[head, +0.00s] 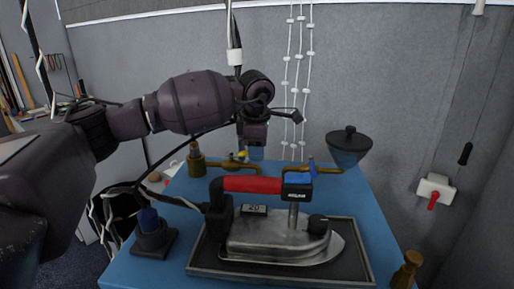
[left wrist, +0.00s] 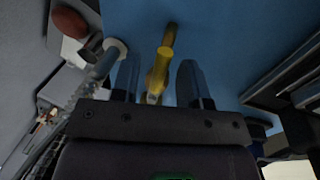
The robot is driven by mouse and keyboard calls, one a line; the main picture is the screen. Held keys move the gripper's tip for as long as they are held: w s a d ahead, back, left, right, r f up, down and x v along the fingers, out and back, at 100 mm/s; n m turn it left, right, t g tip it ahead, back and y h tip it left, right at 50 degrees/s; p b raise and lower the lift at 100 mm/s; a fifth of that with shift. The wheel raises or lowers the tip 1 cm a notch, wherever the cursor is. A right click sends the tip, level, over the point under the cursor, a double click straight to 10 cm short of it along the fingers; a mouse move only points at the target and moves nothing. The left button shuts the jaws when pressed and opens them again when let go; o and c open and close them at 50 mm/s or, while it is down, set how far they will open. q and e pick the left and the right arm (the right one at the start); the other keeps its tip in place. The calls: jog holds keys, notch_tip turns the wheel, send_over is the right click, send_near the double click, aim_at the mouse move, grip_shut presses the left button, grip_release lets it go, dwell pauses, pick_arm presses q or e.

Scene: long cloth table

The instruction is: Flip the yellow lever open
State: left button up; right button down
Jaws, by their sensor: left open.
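The yellow lever (head: 241,156) is a small yellow piece on a brass pipe fitting (head: 228,164) at the back of the blue table. My left gripper (head: 254,152) is beside it, pointing down behind the iron, and partly hides that area. In the left wrist view the yellow lever (left wrist: 163,62) shows as a yellow rod. It lies in the gap between the two open fingers of my left gripper (left wrist: 158,78), and I cannot tell whether it touches either finger. My right gripper is not in view.
An iron with a red handle (head: 252,185) stands on a dark tray (head: 200,266) in front. A dark funnel (head: 347,148) stands at the back right. A blue knob on a black base (head: 154,242) is at the front left.

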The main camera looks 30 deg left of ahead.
pick_arm(q)
notch_tip(320, 180, up, 11)
jog(key=s, duration=0.2)
jog(key=shift+d+f, duration=0.15)
jog(key=shift+d, duration=0.25)
dwell(0.5)
